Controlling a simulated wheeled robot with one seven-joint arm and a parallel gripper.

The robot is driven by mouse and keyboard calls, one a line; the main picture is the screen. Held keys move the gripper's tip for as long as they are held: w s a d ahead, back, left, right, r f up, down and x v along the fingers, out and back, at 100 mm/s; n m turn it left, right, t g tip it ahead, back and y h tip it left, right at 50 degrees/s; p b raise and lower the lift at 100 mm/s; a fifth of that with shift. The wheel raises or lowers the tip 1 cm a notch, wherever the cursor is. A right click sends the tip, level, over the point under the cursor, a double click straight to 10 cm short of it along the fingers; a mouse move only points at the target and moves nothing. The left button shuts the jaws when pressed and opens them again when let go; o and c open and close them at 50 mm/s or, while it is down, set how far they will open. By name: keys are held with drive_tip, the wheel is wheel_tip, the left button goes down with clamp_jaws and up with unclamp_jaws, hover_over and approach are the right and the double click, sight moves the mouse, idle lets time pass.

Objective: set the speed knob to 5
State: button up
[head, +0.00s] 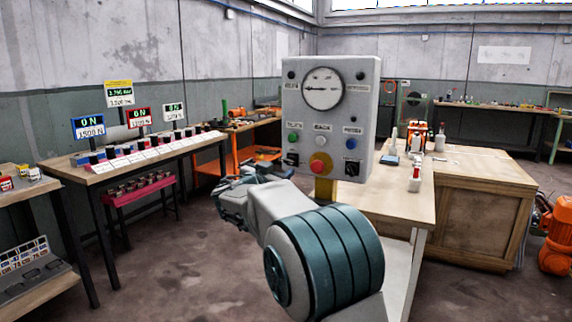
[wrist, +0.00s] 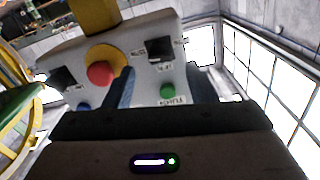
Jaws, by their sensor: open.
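A grey control panel (head: 330,120) stands upright in the head view, with a round gauge (head: 323,88) at its top. Below are green (head: 293,138), pale and blue (head: 351,143) buttons, a red mushroom button (head: 318,166) on yellow, and dark square controls at lower left (head: 292,159) and lower right (head: 352,168). I cannot tell which is the speed knob; the labels are too small. In the wrist view the panel appears upside down. My gripper (wrist: 160,80) is open before it, its fingers either side of the green button (wrist: 167,91). I cannot tell whether they touch the panel.
A wooden workbench (head: 400,205) stands behind the panel, with bottles and an orange device (head: 418,137). A long table (head: 150,150) with displays is at left. An orange motor (head: 558,235) is at the right edge. Bare floor lies between the left table and my arm.

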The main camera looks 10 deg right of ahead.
sight(290, 161)
drive_tip(key=x, duration=0.5)
drive_tip(key=shift+w+d+p, duration=0.25)
drive_tip(key=shift+p, duration=0.15)
drive_tip(key=c, duration=1)
